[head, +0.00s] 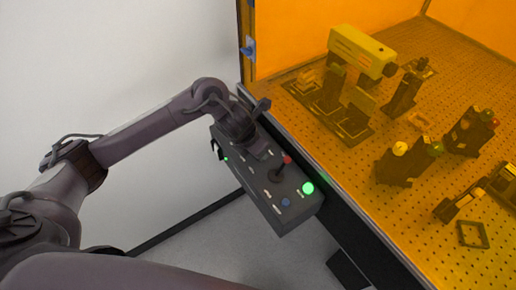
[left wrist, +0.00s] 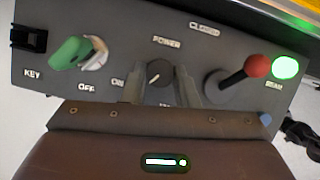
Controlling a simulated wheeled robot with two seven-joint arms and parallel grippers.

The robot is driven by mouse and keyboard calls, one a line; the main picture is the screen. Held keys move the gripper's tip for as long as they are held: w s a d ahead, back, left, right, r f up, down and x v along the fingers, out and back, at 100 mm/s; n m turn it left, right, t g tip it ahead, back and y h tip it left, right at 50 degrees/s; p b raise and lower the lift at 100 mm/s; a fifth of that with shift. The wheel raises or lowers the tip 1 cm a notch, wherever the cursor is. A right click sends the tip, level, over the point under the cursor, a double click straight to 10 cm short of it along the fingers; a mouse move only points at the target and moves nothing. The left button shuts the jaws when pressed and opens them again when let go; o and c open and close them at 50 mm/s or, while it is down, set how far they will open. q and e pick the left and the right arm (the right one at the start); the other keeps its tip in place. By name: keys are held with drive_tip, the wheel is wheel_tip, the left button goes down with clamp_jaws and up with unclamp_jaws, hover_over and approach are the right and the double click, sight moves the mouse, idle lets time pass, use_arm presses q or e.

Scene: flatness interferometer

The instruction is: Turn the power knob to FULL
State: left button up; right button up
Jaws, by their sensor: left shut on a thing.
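The power knob (left wrist: 159,73) is a dark round knob with a pale pointer line, below the POWER label in the left wrist view. My left gripper (left wrist: 160,84) has one finger on each side of it and is shut on it. The lettering below the knob is mostly hidden by my gripper, so its setting cannot be read. In the head view my left gripper (head: 258,150) is over the control box (head: 288,213), and the knob is hidden there. My right gripper is not in view.
Right of the knob stands a red-tipped lever (left wrist: 257,66) beside a lit green lamp (left wrist: 286,67). Left is a green key (left wrist: 70,53). The optical table (head: 400,215), behind an orange screen, carries several instruments beside the box.

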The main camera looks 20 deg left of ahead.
use_arm(q)
drive_tip(key=shift+n, duration=0.3)
drive_tip(key=n+p, duration=0.1)
drive_tip(key=n+y+p, duration=0.1)
drive_tip(key=n+p, duration=0.1)
drive_tip(key=shift+d+r+t, duration=0.15)
drive_tip(key=shift+r+t, duration=0.1)
drive_tip(key=shift+t, duration=0.05)
drive_tip(key=n+y+p, duration=0.1)
drive_tip(key=n+p, duration=0.1)
drive_tip(key=n+y+p, duration=0.1)
drive_tip(key=n+p, duration=0.2)
drive_tip(key=n+y+p, duration=0.1)
drive_tip(key=n+p, duration=0.1)
drive_tip(key=shift+d+n, duration=0.25)
drive_tip(key=shift+n, duration=0.05)
drive_tip(key=shift+w+f+n+g+y+p, duration=0.15)
drive_tip(key=shift+n+g+y+p, duration=0.35)
drive_tip(key=shift+n+p, duration=1)
drive_tip(key=o, duration=1)
drive_tip(key=shift+f, duration=0.1)
